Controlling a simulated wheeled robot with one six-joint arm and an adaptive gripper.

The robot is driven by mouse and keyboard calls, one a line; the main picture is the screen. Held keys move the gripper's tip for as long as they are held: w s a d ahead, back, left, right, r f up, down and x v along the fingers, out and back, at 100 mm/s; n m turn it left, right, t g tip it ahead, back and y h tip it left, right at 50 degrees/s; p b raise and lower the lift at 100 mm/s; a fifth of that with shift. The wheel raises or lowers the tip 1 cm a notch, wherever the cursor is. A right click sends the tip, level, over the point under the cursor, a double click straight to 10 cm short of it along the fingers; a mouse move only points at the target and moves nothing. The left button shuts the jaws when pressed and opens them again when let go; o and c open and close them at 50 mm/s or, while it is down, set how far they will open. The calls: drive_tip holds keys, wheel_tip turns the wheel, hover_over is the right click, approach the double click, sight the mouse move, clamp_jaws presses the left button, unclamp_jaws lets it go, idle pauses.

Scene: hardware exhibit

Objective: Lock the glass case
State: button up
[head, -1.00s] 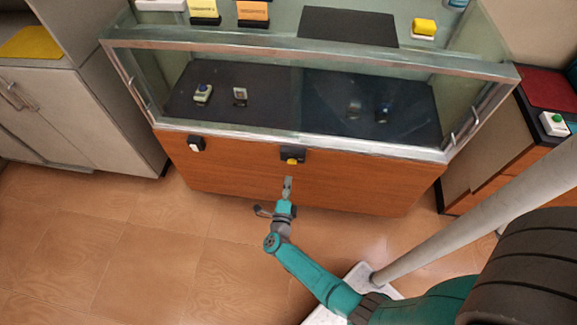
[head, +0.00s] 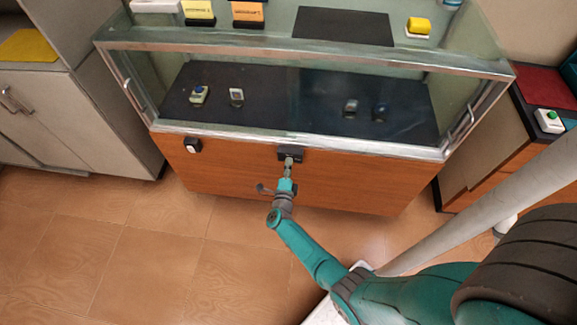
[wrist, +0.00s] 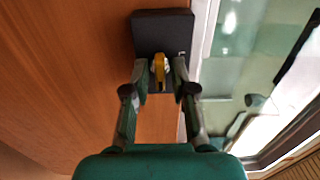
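The glass case (head: 215,139) stands ahead, with glass doors above a wooden front panel. A black lock box (head: 297,154) is fixed at the top middle of that panel; it also shows in the wrist view (wrist: 162,32). A yellow key or knob (wrist: 159,68) sticks out of the lock box. My gripper (head: 289,163) is at the lock box and hides the yellow part in the head view. In the wrist view my gripper (wrist: 160,76) is open, one fingertip on each side of the yellow part, with a narrow gap showing.
A white-and-black switch (head: 193,146) sits on the panel's left. Small items lie on the dark shelf (head: 270,108) inside the glass. A grey cabinet (head: 85,110) stands at left; a side unit with a green-button box (head: 549,120) stands at right. The floor in front is clear.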

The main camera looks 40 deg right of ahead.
clamp_jaws()
drive_tip(key=shift+n, duration=8.9)
drive_tip(key=shift+f, duration=0.1)
drive_tip(key=shift+o, duration=2.2)
unclamp_jaws()
